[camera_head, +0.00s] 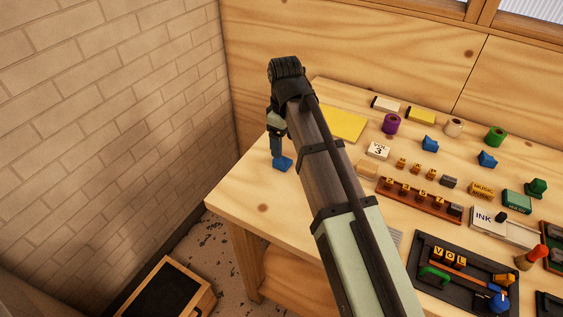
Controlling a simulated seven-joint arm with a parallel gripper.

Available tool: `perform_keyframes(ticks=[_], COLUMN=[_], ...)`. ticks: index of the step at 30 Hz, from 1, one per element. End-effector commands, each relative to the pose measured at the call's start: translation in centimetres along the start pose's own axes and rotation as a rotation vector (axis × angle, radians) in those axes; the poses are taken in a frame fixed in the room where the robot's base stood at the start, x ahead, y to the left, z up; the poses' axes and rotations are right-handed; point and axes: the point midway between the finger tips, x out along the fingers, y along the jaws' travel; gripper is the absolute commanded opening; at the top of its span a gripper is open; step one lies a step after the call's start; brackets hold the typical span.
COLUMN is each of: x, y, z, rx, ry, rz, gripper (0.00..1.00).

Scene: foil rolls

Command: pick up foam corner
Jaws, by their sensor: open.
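Small blue angular pieces that look like foam corners lie on the wooden table (245,192). One blue piece (283,164) is near the table's left edge, directly below my gripper. Two similar blue pieces, one at the back (430,143) and one further right (487,159), stand apart from it. My gripper (277,154) points down over the left end of the table, open, with its fingertips close to the left blue piece. I cannot tell whether they touch it or straddle it. My arm crosses the table and hides part of its middle.
A yellow sheet (345,124), purple roll (392,123), cream roll (455,127) and green roll (496,137) occupy the back. The table's left front corner is clear. A brick wall (110,130) stands left.

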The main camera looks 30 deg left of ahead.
Motion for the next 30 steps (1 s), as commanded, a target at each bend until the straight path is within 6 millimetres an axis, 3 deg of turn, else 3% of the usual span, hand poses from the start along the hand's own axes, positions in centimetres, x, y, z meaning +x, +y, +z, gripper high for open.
perform_keyframes(ticks=[11,24,30], x=[1.8,6.3,6.5], y=[-0.1,-0.6,-0.5], z=[0.1,0.2,0.2], rx=[0.001,0.001,0.001], ry=[0.000,0.000,0.001], rz=[0.000,0.000,0.001], gripper=[0.78,0.78,0.78])
